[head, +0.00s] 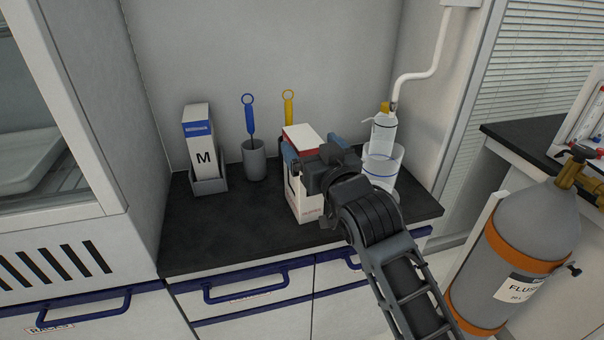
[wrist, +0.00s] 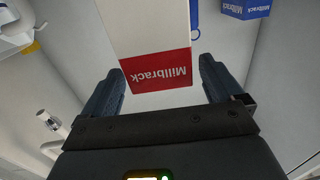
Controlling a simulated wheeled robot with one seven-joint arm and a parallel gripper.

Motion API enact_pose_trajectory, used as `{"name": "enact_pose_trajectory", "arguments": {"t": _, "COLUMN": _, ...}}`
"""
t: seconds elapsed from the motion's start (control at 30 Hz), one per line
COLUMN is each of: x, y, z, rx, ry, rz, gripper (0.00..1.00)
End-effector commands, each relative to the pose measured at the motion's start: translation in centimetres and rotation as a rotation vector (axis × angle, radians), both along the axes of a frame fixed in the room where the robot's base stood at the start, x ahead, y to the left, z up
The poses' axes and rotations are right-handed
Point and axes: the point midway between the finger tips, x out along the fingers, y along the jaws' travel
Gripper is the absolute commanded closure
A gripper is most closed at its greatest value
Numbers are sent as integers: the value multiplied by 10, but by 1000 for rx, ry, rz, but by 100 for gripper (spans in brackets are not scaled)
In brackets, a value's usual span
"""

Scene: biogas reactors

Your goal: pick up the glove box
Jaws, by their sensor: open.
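A white box with a red top band (head: 304,196) stands upright on the dark counter; I take it for a glove box. In the wrist view its red "Millbrack" band (wrist: 160,70) shows between my fingers, with gaps at both sides. My gripper (head: 314,150) is open at the upper part of this box, one finger at each side. My wrist hides part of the box in the head view. A second white box, with a blue band and an "M" (head: 204,152), stands in a grey holder at the left; its blue end (wrist: 246,9) shows in the wrist view.
A grey cup (head: 254,161) with a blue-handled tool stands between the boxes. A yellow-handled tool (head: 288,102) is behind the red-banded box. A clear bottle in a beaker (head: 381,165) stands close at the right. The counter front (head: 240,232) is clear.

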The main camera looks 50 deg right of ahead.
Motion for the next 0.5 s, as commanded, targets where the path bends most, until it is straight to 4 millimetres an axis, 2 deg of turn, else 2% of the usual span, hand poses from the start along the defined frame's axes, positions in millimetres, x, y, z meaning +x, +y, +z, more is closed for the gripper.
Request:
{"name": "enact_pose_trajectory", "arguments": {"t": 0.2, "x": 29, "y": -13, "z": 2, "rx": 0, "ry": -1, "rz": 1, "gripper": 6}}
{"name": "enact_pose_trajectory", "arguments": {"t": 0.3, "x": 37, "y": -18, "z": 1, "rx": 0, "ry": 0, "rz": 0, "gripper": 6}}
{"name": "enact_pose_trajectory", "arguments": {"t": 0.5, "x": 41, "y": -20, "z": -1, "rx": 0, "ry": 0, "rz": 1, "gripper": 6}}
